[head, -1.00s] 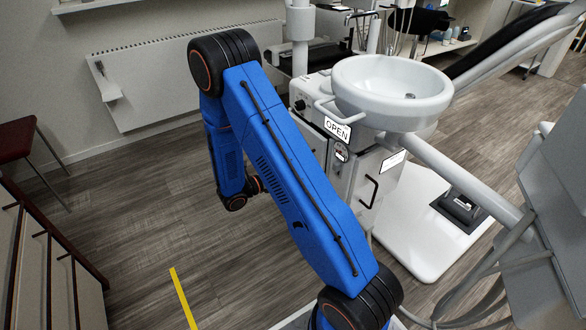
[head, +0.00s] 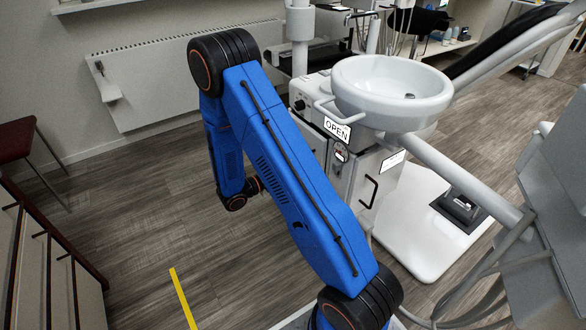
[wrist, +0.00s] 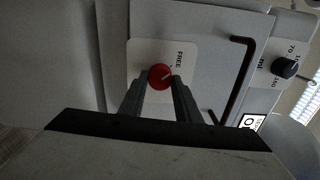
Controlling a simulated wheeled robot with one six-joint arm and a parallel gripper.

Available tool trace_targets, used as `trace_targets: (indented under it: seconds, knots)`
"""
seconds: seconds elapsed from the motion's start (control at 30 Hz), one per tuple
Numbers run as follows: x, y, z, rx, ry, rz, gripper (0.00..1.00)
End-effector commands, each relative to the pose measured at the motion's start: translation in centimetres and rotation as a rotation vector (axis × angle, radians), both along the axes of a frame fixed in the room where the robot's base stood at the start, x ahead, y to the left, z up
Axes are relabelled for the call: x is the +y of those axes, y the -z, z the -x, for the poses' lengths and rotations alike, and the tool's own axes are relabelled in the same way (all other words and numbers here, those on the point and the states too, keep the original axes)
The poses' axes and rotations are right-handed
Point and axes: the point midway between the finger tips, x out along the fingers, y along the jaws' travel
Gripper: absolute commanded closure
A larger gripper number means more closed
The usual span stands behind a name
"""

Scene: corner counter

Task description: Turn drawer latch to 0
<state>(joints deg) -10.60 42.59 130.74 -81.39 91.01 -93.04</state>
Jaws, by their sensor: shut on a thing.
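A round red knob (wrist: 159,77) with a pale pointer line sits on a white plate (wrist: 145,52) in the wrist view. I take it to be the drawer latch. The word FREE is printed sideways on the plate, up and right of the knob. The pointer leans toward the upper right, roughly toward that word. My gripper (wrist: 160,88) has its two grey fingers closed on the knob, one on each side. A 0 mark cannot be made out. In the head view my blue arm hides the gripper and knob.
A dark bar handle (wrist: 235,80) stands out right of the plate, and a black dial (wrist: 285,67) with numbers lies beyond it. In the head view, a white basin (head: 392,90), an OPEN sign (head: 337,129) and a black drawer handle (head: 369,191) are right of my arm.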

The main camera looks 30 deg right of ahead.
Motion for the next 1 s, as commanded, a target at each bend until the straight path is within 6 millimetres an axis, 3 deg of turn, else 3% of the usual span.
trace_targets:
  seconds: [0.7,0.73,0.8,1.0]
  knots:
    - [0.03,0.01,-0.11,0.077,-0.002,0.002,0.93]
    - [0.03,0.01,-0.11,0.077,-0.002,0.002,0.68]
    - [0.03,0.01,-0.10,0.077,-0.002,0.002,0.51]
    - [0.01,0.01,-0.06,0.077,-0.001,0.002,0.51]
